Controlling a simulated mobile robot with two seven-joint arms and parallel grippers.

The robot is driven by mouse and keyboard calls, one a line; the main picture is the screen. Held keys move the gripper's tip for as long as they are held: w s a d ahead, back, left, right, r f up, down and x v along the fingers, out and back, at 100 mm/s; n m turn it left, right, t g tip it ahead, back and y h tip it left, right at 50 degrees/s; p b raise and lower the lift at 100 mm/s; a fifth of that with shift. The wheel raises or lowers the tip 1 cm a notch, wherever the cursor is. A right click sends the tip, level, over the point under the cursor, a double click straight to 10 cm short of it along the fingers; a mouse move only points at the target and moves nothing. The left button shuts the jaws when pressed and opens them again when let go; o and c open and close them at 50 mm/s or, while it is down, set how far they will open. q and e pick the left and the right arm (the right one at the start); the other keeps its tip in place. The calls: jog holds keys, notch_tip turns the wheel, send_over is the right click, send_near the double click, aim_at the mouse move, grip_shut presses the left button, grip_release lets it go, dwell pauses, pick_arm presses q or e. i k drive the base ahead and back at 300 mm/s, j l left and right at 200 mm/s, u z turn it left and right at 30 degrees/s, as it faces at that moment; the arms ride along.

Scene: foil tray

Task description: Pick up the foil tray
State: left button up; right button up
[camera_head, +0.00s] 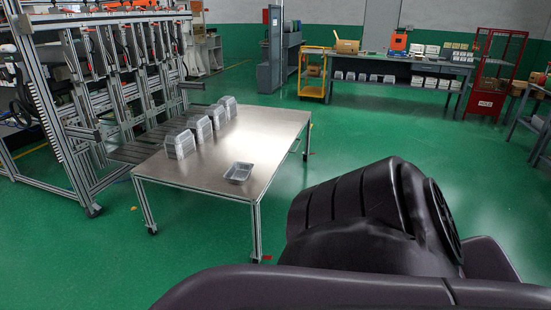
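A foil tray (239,172) lies alone near the right front part of the metal table's top. It is small, silver and rectangular, with its open side up. Several stacks of similar silver trays (180,144) stand in a row along the left side of the same table. A large dark part of my own body fills the lower right of the head view. Neither of my grippers shows, so nothing is seen touching the tray.
The metal table (268,131) stands on wheeled legs, with bare top around the single tray. A metal frame rack (60,110) adjoins its left side. Green floor is open to its right. A workbench (400,62), yellow cart (311,75) and red cabinet (495,75) stand behind.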

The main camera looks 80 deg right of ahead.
aim_at(239, 173)
jog(key=z, duration=2.2)
jog(key=i+u, duration=0.1)
jog(key=u, duration=0.25)
jog(key=i+l+u, duration=0.1)
jog(key=u, duration=0.25)
jog(key=i+l+u, duration=0.3)
jog(key=l, duration=0.25)
jog(key=i+l+u, duration=0.15)
jog(key=l, duration=0.15)
jog(key=i+l, duration=0.15)
jog(key=l, duration=0.25)
jog(key=i+l, duration=0.15)
jog(key=l, duration=0.2)
jog(key=i+l+u, duration=0.1)
jog(key=l, duration=0.3)
jog(key=i+l, duration=0.25)
jog(key=l, duration=0.15)
jog(key=i+l, duration=0.15)
jog(key=l, duration=0.2)
jog(key=u, duration=0.05)
